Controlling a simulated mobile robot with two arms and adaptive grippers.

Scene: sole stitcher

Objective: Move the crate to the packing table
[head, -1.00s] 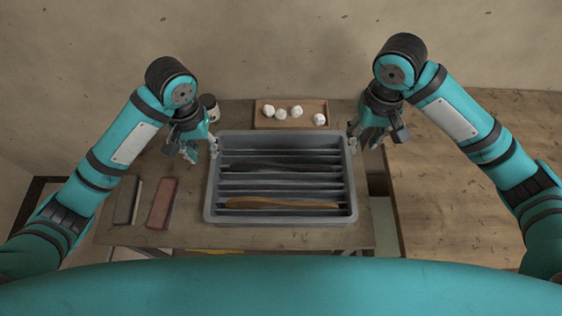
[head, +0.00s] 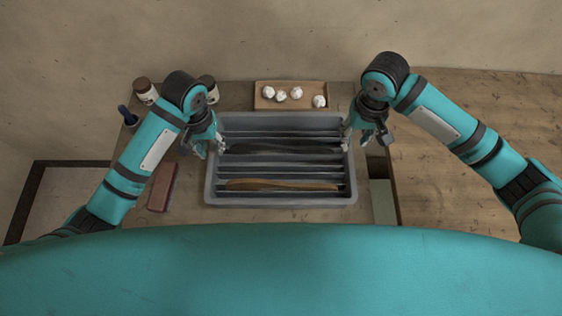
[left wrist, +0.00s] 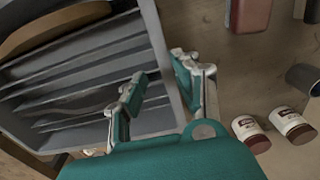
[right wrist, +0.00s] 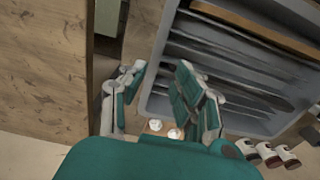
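The grey crate (head: 281,201) stands on a wooden table, with dividers across it. A brown curved piece (head: 282,185) and a dark one (head: 283,148) lie in its slots. My left gripper (head: 210,147) is at the crate's left wall. In the left wrist view its open fingers (left wrist: 160,85) are on either side of that wall (left wrist: 163,55). My right gripper (head: 360,133) is at the right wall. In the right wrist view its open fingers (right wrist: 157,92) are on either side of that wall (right wrist: 154,72). I cannot tell whether any finger touches it.
A wide, bare wooden table (head: 450,160) stands at the right; I cannot tell if it is the packing table. Behind the crate is a tray (head: 262,102) with several white balls. A reddish block (head: 163,187) and jars (head: 146,92) are at the left.

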